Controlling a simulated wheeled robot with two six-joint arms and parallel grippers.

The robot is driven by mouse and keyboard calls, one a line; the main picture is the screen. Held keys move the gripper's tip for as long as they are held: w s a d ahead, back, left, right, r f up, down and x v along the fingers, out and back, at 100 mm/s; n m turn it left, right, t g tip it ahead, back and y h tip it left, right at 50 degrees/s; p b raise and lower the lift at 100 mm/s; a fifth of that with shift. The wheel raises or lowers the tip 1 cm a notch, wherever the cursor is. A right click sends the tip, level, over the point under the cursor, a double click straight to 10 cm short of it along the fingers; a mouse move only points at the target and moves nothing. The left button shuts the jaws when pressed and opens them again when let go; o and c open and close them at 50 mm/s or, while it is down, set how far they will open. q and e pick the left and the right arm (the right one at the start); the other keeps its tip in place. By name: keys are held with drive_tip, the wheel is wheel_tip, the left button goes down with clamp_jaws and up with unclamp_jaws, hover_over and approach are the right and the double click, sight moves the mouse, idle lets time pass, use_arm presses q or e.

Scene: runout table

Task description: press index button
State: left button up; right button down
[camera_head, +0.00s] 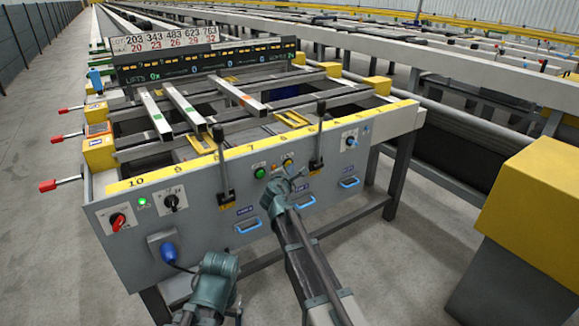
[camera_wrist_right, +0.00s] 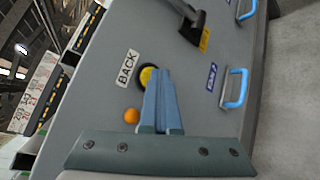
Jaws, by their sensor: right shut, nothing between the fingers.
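The grey control panel (camera_head: 200,225) of the runout table faces me. A green button (camera_head: 260,173) with a small label above it sits on its middle part. My right gripper (camera_head: 289,178) is at the panel right of the green button and covers part of this area. In the right wrist view its blue fingers (camera_wrist_right: 161,72) are together and empty. An orange knob (camera_wrist_right: 131,115) is beside the fingers. No label reading index is legible.
Black levers stand left (camera_head: 221,160) and right (camera_head: 319,140) of the buttons. Blue handles (camera_head: 249,226) stick out below. A red switch (camera_head: 118,221) and blue plug (camera_head: 168,252) are on the left. A yellow-topped block (camera_head: 530,205) stands at right.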

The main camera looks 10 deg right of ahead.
drive_tip(key=shift+s, duration=0.1)
drive_tip(key=shift+s+d, duration=0.3)
drive_tip(key=shift+s, duration=0.4)
drive_tip(key=s, duration=0.1)
drive_tip(key=s+d, duration=0.1)
drive_tip(key=s, duration=0.2)
drive_tip(key=shift+s+d, duration=0.35)
drive_tip(key=shift+s, duration=0.05)
idle(0.6)
